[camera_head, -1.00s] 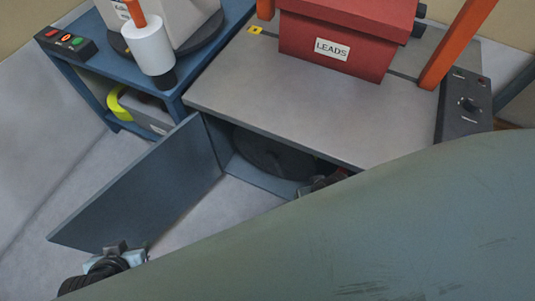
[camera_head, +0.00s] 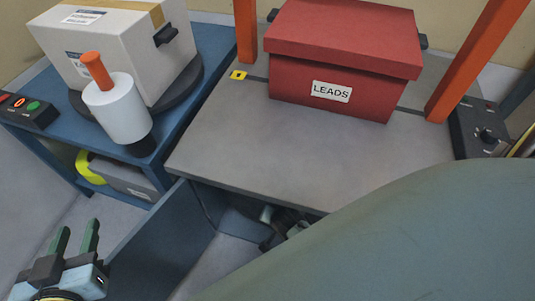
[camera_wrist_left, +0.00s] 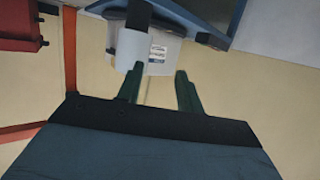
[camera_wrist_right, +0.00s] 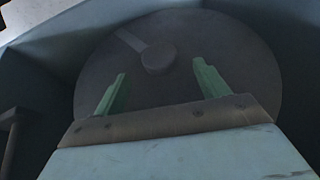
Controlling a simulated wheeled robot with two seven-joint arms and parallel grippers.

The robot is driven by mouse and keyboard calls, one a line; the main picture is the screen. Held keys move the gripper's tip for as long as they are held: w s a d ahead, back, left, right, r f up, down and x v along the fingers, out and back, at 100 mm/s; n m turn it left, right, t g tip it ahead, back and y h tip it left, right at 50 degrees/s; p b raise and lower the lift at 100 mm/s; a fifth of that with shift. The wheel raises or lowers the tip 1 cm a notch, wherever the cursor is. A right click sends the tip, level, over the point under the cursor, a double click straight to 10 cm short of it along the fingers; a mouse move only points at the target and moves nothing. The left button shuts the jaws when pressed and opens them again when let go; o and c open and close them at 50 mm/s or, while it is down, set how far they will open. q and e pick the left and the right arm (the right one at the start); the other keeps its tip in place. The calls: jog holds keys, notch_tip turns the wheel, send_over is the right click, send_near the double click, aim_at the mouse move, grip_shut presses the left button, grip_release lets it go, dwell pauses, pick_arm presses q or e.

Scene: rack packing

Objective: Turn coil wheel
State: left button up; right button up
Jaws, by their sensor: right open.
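A dark round disc (camera_wrist_right: 185,60) with a raised hub and a pale radial stripe fills much of the right wrist view; it looks like the coil wheel. It stands inside the blue compartment under the grey tabletop. My right gripper (camera_wrist_right: 162,85) is open, its green fingers in front of the disc; contact cannot be told. In the head view the right gripper and disc are mostly hidden by the tabletop and my large arm link. My left gripper (camera_head: 77,228) is open and empty at the lower left, beside the open blue door (camera_head: 165,245).
The grey tabletop (camera_head: 260,155) carries a red LEADS box (camera_head: 345,65) between orange posts (camera_head: 475,60). The blue table at left holds a white carton (camera_head: 115,45), a white roll with orange handle (camera_head: 118,100) and a button box (camera_head: 28,110). A black control box (camera_head: 475,130) is at right.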

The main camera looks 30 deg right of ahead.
pick_arm(q)
notch_tip(320, 180, up, 13)
jog(key=s+d+t+h+b, duration=0.1)
jog(key=s+t+h+b, duration=0.1)
jog(key=t, duration=0.9)
jog(key=shift+s+d+r+h+b, duration=0.3)
jog(key=shift+h+b, duration=0.5)
jog(key=shift+b, duration=0.6)
pick_arm(e)
jog(key=x, duration=0.6)
jog(key=shift+f, duration=0.4)
pick_arm(q)
jog(key=shift+s, duration=0.1)
pick_arm(e)
jog(key=shift+w+d, duration=0.1)
jog(key=shift+w, duration=0.05)
jog(key=c, duration=1.4)
pick_arm(q)
jog(key=shift+a, duration=0.1)
